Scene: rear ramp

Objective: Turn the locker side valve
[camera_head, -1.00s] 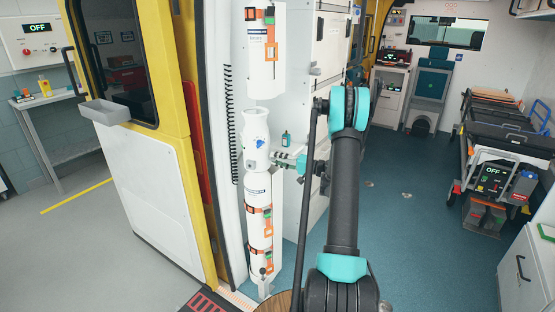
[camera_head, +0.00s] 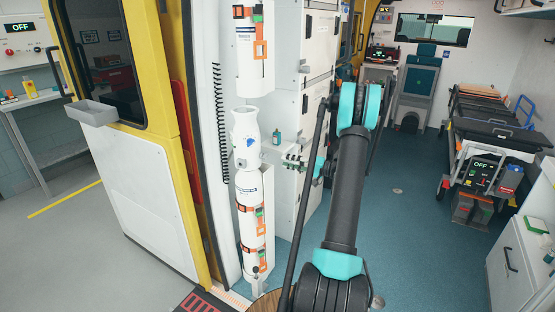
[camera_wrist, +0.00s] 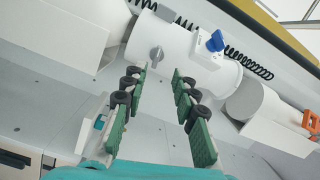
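A white cylinder with a narrower neck (camera_head: 243,122) is fixed upright beside the doorway. It also lies across the top of the wrist view (camera_wrist: 185,50). A blue valve handle (camera_head: 248,138) sticks out of its side; it shows in the wrist view (camera_wrist: 215,41), beyond the right fingertip. A grey knob (camera_wrist: 156,54) sits on the same cylinder, in line with the gap between my fingers. My gripper (camera_head: 285,158) is to the right of the cylinder, apart from it. In the wrist view my gripper (camera_wrist: 160,73) has its green-padded fingers spread and nothing between them.
White lockers (camera_head: 303,85) stand close behind and right of my gripper. Another white cylinder with orange straps (camera_head: 251,50) hangs above. A stretcher (camera_head: 490,120) is at the right; the blue floor between is clear.

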